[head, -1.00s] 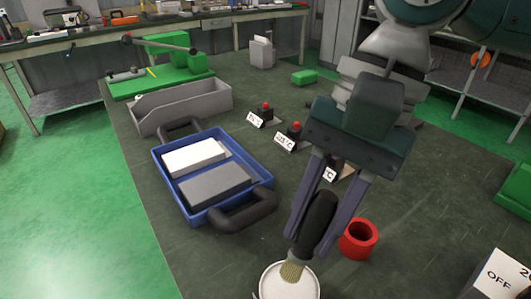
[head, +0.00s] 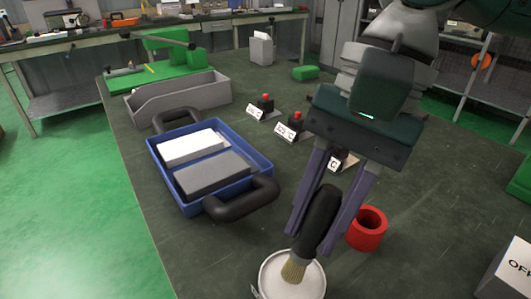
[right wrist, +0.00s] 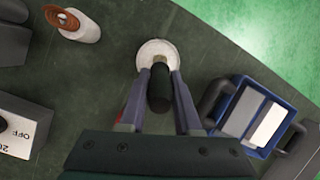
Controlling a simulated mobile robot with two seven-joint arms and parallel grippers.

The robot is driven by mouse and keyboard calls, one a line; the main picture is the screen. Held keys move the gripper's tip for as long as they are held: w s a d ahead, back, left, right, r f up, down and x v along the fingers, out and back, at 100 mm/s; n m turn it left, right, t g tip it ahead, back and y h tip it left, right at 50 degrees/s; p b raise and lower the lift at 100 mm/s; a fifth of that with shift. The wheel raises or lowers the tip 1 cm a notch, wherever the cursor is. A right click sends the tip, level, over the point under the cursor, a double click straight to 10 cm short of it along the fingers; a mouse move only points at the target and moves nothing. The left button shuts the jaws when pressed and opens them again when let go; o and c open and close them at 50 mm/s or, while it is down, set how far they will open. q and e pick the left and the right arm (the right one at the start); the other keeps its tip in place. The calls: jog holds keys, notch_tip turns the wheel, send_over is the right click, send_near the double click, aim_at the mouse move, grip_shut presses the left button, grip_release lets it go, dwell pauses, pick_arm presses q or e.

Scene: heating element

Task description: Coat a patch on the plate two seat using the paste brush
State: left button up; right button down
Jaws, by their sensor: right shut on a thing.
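My right gripper (head: 311,240) is shut on the black handle of the paste brush (head: 318,218), which points down with its pale bristles (head: 293,271) over or in a round white dish (head: 318,283). I cannot tell whether the bristles touch the dish's inside. The right wrist view shows the handle (right wrist: 160,92) between the fingers and the dish (right wrist: 157,47) beyond it. A blue tray (head: 207,207) with black handles holds a white block (head: 190,147) and a grey block (head: 212,174). I cannot tell which place is the plate two seat. My left gripper is not in view.
A red ring-shaped cup (head: 367,230) stands just right of the brush. Small red-buttoned stands with labels (head: 265,108) (head: 293,127) are behind. A grey open bin (head: 182,102) is at the back left. An OFF-labelled box (head: 510,270) is front right. The table right of the tray is partly clear.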

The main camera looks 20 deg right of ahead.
aim_at(324, 190)
jog(key=shift+f, duration=0.5)
dwell(0.5)
jog(key=shift+d+f+p, duration=0.1)
jog(key=shift+f+p, duration=0.05)
jog(key=shift+p, duration=0.45)
dwell(2.3)
notch_tip(324, 190, up, 7)
jog(key=p, duration=1)
dwell(0.7)
